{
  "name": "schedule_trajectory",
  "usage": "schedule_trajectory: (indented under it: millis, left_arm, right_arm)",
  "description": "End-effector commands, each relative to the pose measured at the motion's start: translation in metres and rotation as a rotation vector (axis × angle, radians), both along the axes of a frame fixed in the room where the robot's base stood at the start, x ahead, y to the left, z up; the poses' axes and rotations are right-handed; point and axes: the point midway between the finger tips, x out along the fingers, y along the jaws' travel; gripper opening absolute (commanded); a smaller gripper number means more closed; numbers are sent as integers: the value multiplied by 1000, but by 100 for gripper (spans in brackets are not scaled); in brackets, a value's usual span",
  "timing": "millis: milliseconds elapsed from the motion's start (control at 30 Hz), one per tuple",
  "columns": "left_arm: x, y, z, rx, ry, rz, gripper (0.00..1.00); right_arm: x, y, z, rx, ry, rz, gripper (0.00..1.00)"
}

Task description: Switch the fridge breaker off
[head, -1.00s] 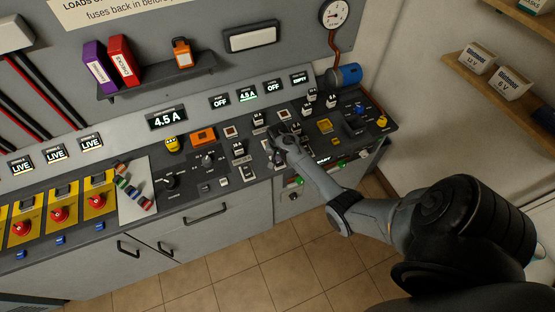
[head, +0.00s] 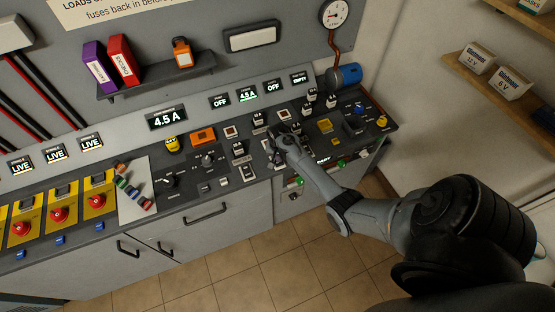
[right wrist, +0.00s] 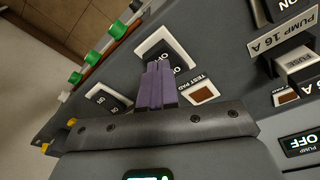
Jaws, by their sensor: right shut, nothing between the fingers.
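My right gripper (head: 278,142) reaches down over the right half of the sloped switch panel, among the rocker switches. In the right wrist view its purple fingers (right wrist: 156,86) are shut and empty, right over a black rocker switch (right wrist: 178,62) in a white frame. Part of an ON/OFF marking shows beside the fingers; whether they touch the rocker I cannot tell. A second rocker (right wrist: 108,98) sits to its left. No fridge label is readable, so I cannot tell which switch is the fridge breaker. My left gripper is not in view.
A test pad (right wrist: 203,94) and the PUMP 16 A fuse (right wrist: 298,62) lie right of the fingers. Green knobs (right wrist: 75,78) line the panel edge. Above the panel, one small display (head: 247,95) reads 4.5 A, beside an OFF display (head: 219,101). Red rotary switches (head: 59,213) stand far left.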

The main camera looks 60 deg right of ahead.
Motion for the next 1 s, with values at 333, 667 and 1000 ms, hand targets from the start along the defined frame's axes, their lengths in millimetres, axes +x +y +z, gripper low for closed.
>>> schedule_trajectory:
  millis: [333,667,1000]
  left_arm:
    - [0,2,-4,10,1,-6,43]
    - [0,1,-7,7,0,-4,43]
    - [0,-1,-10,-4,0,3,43]
  right_arm:
    - [0,0,-6,0,0,0,0]
    - [0,0,-11,0,0,0,0]
    - [0,0,-16,0,0,0,0]
